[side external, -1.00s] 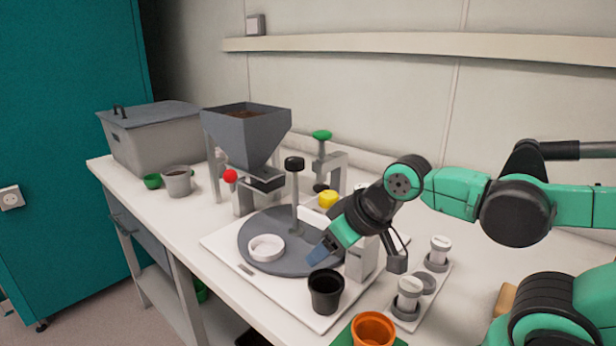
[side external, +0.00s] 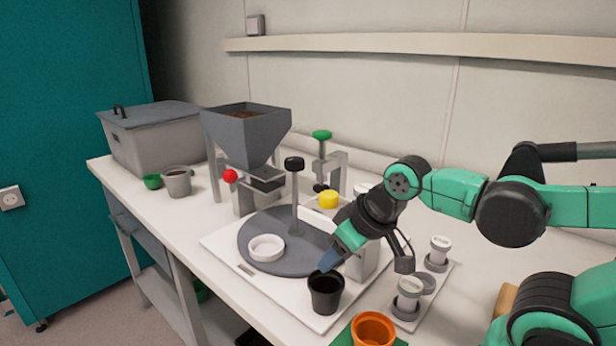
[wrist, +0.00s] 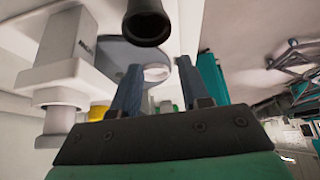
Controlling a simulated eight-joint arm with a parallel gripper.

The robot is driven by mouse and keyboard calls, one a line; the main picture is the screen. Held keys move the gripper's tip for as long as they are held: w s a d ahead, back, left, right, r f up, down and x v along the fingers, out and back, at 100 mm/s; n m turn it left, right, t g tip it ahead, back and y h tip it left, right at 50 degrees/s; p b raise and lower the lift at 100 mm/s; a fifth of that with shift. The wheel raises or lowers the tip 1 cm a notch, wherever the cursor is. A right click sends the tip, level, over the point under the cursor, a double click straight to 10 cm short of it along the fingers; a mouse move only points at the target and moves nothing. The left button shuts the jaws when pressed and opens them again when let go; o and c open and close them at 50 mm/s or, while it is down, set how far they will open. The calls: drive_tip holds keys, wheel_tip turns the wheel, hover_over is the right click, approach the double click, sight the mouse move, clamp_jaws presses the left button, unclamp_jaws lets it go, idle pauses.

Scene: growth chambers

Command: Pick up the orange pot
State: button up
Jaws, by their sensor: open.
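The orange pot (side external: 373,330) stands on a green mat (side external: 343,338) at the front edge of the side external view, partly cut off by the frame. My gripper (side external: 328,262) is above and behind the black pot (side external: 326,296), up and to the left of the orange pot, and apart from it. In the wrist view my gripper (wrist: 157,82) shows two blue fingers spread apart with nothing between them. The black pot (wrist: 147,26) also shows at the top of the wrist view. The orange pot is not in the wrist view.
A grey turntable (side external: 262,230) with a white ring (side external: 266,248) lies behind the black pot. White-capped cylinders (side external: 410,288) stand right of it. A hopper (side external: 246,130), a grey bin (side external: 155,135) and a grey pot (side external: 177,182) are farther back. The bench's left edge is free.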

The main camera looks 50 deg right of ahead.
sight(384, 317)
drive_tip(key=shift+s+d+f+g+y, duration=0.3)
drive_tip(key=shift+s+f+g, duration=0.7)
drive_tip(key=shift+s+f, duration=0.45)
drive_tip(key=shift+s+d+f+g+y, duration=0.25)
drive_tip(key=shift+s+f+g, duration=0.8)
drive_tip(key=shift+f, duration=0.75)
drive_tip(key=shift+s+d+f+g+y, duration=0.3)
drive_tip(key=shift+s+f+g, duration=0.65)
drive_tip(key=shift+s+f, duration=0.55)
drive_tip(key=shift+w+f, duration=0.1)
drive_tip(key=shift+w, duration=0.05)
clamp_jaws()
